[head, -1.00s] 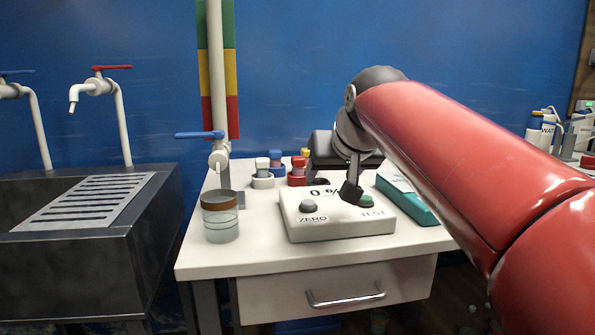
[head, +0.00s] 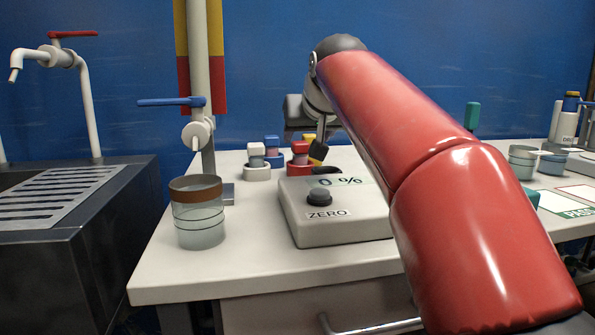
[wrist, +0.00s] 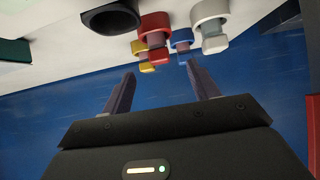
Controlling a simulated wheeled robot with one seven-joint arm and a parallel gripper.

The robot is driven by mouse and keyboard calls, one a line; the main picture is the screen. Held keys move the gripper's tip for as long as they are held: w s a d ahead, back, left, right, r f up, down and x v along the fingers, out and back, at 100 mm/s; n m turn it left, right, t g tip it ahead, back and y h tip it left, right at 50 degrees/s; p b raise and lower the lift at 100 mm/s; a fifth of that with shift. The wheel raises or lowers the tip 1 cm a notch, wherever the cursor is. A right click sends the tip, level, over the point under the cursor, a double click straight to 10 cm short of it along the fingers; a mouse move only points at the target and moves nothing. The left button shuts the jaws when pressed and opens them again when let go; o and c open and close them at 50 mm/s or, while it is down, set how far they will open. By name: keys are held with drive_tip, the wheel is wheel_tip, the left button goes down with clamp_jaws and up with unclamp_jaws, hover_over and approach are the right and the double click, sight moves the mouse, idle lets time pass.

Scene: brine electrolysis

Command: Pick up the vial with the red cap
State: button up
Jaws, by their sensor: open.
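The vial with the red cap (head: 299,150) stands in a red ring holder on the bench, behind the white meter box. In the wrist view the red vial (wrist: 157,40) is upside down in the picture, near the top middle, beyond the fingertips. My gripper (head: 319,152) is close beside the red vial in the head view, partly hidden by my arm. In the wrist view my gripper (wrist: 160,80) has its two fingers apart with nothing between them. Part of the red vial's holder is hidden behind the meter box in the head view.
A white vial (head: 256,155), a blue vial (head: 272,146) and a yellow vial (head: 309,138) stand close around the red one. The meter box (head: 335,212) is in front. A glass jar (head: 198,212) stands front left, under a blue-handled tap (head: 197,130).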

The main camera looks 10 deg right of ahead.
sight(302, 149)
drive_tip(key=shift+w+f+b, duration=0.4)
drive_tip(key=shift+w+f, duration=0.2)
drive_tip(key=shift+f, duration=0.25)
drive_tip(key=x, duration=0.7)
drive_tip(key=shift+w+d+r, duration=0.2)
drive_tip(key=shift+w, duration=0.15)
drive_tip(key=c, duration=1.1)
drive_tip(key=shift+r, duration=0.1)
